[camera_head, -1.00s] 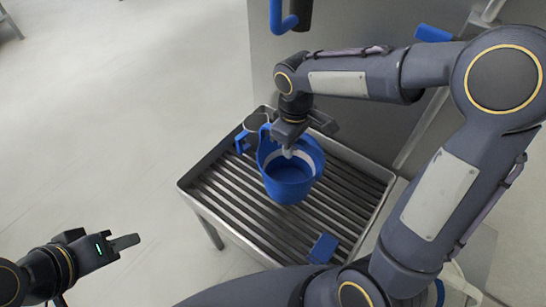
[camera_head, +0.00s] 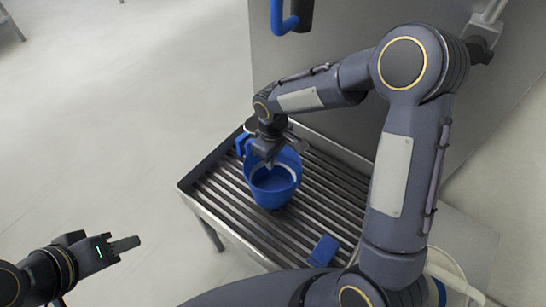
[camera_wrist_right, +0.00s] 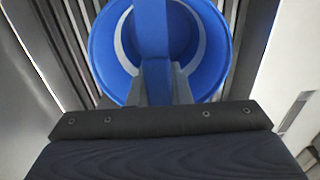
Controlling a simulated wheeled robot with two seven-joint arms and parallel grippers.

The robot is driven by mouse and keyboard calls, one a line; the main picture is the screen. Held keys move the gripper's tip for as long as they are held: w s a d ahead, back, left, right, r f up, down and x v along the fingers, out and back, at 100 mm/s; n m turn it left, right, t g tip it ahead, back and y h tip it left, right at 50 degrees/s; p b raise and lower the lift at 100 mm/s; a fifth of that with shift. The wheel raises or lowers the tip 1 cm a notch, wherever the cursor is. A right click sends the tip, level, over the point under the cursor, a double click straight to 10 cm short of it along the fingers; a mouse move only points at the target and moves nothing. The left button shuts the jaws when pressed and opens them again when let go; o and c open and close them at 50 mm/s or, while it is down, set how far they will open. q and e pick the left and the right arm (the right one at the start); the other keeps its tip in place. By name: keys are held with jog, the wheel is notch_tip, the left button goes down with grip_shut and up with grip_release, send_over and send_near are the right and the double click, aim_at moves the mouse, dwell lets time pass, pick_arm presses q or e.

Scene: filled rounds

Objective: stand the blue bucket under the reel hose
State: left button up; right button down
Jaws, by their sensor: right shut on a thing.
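The blue bucket (camera_head: 271,192) is upright on or just above the slatted metal rack, towards its back left; I cannot tell whether it touches the slats. It has a pale band inside and also shows in the right wrist view (camera_wrist_right: 105,55). My right gripper (camera_head: 268,160) is over the bucket, shut on its blue handle (camera_wrist_right: 153,45). A blue hose end with a dark grip (camera_head: 290,14), perhaps the reel hose, hangs at the top edge, above and behind the bucket. My left gripper (camera_head: 124,244) is at the lower left, away from the rack; its jaw opening is unclear.
The slatted rack (camera_head: 325,215) has a raised metal rim. A small blue block (camera_head: 323,250) lies at its front right, and another blue item (camera_head: 242,143) is at its back left corner. A grey wall panel (camera_head: 350,75) stands behind. The slats right of the bucket are clear.

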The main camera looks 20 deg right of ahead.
jog(key=shift+f, duration=0.15)
jog(key=c, duration=1.3)
grip_release()
